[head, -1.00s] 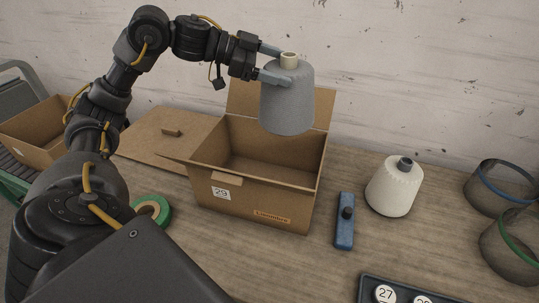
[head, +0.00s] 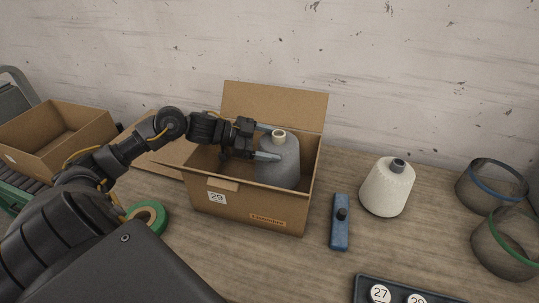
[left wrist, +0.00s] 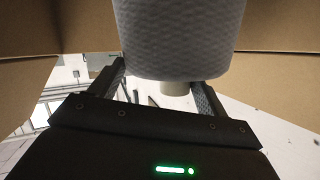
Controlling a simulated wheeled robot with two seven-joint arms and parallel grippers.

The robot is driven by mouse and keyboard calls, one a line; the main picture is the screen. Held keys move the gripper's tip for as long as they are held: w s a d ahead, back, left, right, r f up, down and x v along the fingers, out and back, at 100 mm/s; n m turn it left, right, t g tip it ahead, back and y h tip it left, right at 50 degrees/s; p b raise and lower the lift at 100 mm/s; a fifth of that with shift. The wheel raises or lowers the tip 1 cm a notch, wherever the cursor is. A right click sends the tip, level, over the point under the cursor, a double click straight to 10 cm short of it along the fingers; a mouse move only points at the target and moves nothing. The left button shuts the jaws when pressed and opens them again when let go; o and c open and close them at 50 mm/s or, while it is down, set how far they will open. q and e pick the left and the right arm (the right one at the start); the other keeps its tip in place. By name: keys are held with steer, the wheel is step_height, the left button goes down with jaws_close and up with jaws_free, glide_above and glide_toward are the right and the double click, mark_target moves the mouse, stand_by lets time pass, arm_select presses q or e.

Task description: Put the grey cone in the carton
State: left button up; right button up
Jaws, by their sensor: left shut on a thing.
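The grey cone (head: 284,166) is upright inside the open carton (head: 245,211), with its top near the rim level. It also fills the upper middle of the left wrist view (left wrist: 180,35). My left gripper (head: 272,143) is shut on the cone near its top, with one finger on each side. The carton walls (left wrist: 60,28) surround the cone in the wrist view. Whether the cone's base touches the carton floor is hidden by the front wall. My right gripper is not in view.
A white cone (head: 387,188) and a blue tool (head: 340,222) lie to the right of the carton. Two mesh rings (head: 490,186) stand at the far right. A green tape roll (head: 148,214) is at the left front. Another carton (head: 62,147) stands at the back left.

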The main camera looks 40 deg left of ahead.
arm_select(q)
step_height(320, 180, down, 5)
steer(key=shift+f+p, duration=0.1)
steer(key=shift+p, duration=0.35)
steer(key=shift+f, duration=0.15)
steer(key=o, duration=2)
steer(key=shift+d, duration=0.1)
steer(key=shift+o, duration=0.2)
steer(key=b+v, duration=0.2)
steer(key=v, duration=0.5)
steer(key=shift+s+a, duration=0.2)
steer(key=shift+s, duration=0.05)
